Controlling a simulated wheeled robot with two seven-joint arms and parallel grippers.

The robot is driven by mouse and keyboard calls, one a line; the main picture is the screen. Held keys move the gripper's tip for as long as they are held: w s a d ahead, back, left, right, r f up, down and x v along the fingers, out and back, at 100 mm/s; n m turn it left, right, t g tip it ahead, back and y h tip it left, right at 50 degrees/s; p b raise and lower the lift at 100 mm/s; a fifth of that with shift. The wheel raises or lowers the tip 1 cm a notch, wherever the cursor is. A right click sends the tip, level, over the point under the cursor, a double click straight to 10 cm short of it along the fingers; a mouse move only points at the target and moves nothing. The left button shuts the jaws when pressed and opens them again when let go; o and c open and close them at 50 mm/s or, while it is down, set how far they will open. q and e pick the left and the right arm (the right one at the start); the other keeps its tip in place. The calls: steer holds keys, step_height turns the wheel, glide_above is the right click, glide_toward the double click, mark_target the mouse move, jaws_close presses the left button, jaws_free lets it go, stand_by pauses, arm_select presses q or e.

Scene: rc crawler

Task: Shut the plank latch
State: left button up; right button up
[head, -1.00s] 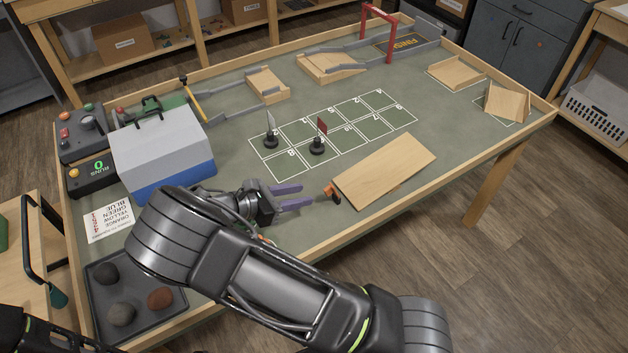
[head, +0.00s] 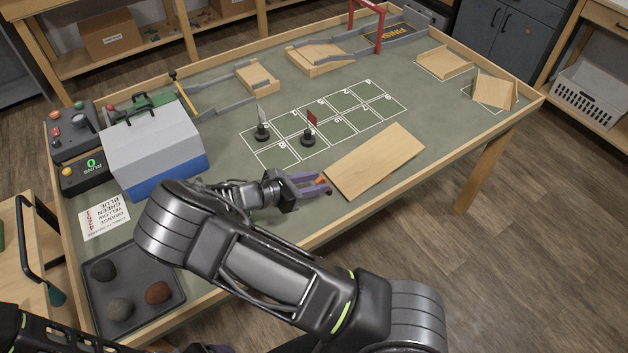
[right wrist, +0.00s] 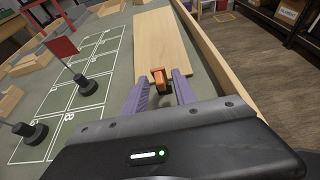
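The plank (head: 376,160) is a flat light wooden board lying on the green table near its front edge. It also shows in the right wrist view (right wrist: 160,40). The orange latch (right wrist: 158,77) sits at the plank's near end; in the head view the latch (head: 321,180) is partly hidden by my fingers. My right gripper (head: 322,183) has its purple fingers on either side of the latch, with gaps showing in the right wrist view (right wrist: 160,78), so it is open around it. Only a purple sliver of my left gripper (head: 218,349) shows at the bottom edge.
Two small black-based flags, one white (head: 262,125) and one red (head: 309,130), stand on the numbered grid behind the plank. A grey toolbox (head: 155,150) and a tray (head: 175,283) with stones are at left. The wooden table rim runs close beside the plank.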

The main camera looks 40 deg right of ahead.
jaws_close()
stand_by(0.4)
